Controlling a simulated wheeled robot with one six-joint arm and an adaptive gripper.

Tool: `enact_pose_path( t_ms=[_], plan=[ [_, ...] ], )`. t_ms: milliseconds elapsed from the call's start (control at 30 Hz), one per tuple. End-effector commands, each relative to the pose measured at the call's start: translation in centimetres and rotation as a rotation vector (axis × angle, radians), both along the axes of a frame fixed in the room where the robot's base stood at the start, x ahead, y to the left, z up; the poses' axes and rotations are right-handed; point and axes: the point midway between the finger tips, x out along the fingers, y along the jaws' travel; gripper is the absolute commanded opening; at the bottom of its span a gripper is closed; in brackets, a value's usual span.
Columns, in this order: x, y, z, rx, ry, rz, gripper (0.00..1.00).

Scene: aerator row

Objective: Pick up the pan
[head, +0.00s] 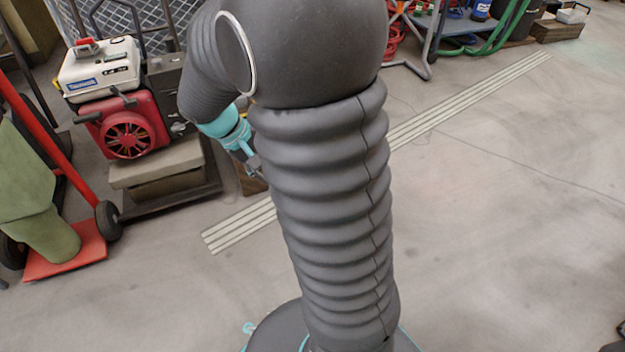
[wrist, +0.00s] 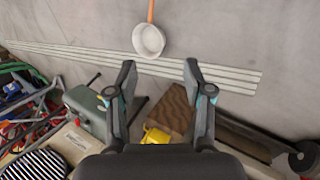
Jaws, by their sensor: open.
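The pan sits at the edge of the pale floor stripes. My gripper (wrist: 160,72) is open and empty, its fingers pointing toward the pan, which appears beyond the fingertips and apart from them. In the head view the pan is not visible, and my own arm hides most of my gripper.
A wooden block (wrist: 173,108) and a yellow object (wrist: 156,135) are below my fingers. A grey-green box (wrist: 90,110) and tangled cables lie left. In the head view, a red-and-white engine (head: 125,110) and hand truck (head: 75,250) stand left; the right floor is clear.

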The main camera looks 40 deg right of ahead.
Motion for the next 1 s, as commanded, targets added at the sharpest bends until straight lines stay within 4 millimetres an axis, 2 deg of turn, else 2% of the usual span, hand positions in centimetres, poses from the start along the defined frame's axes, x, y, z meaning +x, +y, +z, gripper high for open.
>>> enact_pose_path(
  t_ms=[33,200,533,767,1000],
  plan=[
    [0.9,-0.5,-1.3,-0.029,0.04,-0.001,0.51],
    [3.3,-2.4,-5.4,-0.132,0.141,0.001,0.51],
    [6.6,-5.6,-14.9,-0.334,0.313,0.041,0.51],
    [7.5,-7.6,-22.5,-0.474,0.41,0.096,0.51],
    [6.9,-9.3,-30.7,-0.607,0.488,0.174,0.51]
  ],
)
